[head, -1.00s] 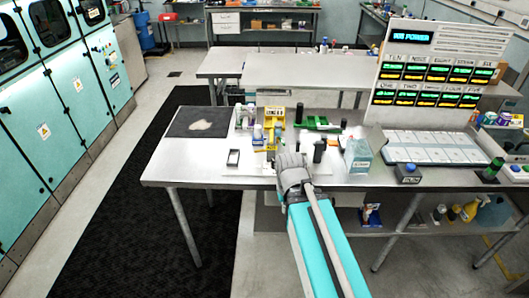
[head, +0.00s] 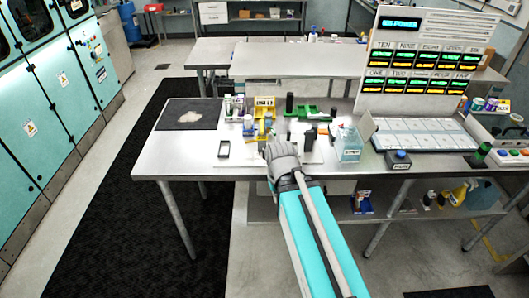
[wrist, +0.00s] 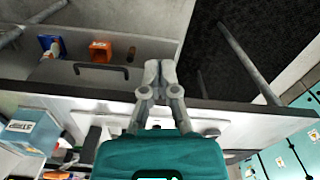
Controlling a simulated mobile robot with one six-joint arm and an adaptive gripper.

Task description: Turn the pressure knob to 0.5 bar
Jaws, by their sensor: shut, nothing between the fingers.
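I cannot pick out the pressure knob or its scale for sure in either view. Small apparatus stands on the workbench (head: 190,158), including a yellow labelled unit (head: 265,103) and a black upright part (head: 310,136), both beyond my arm in the head view.
A clear blue-labelled box (head: 348,144) stands right of my arm and also shows in the wrist view (wrist: 28,130). A dark mat (head: 190,114) lies on the left.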

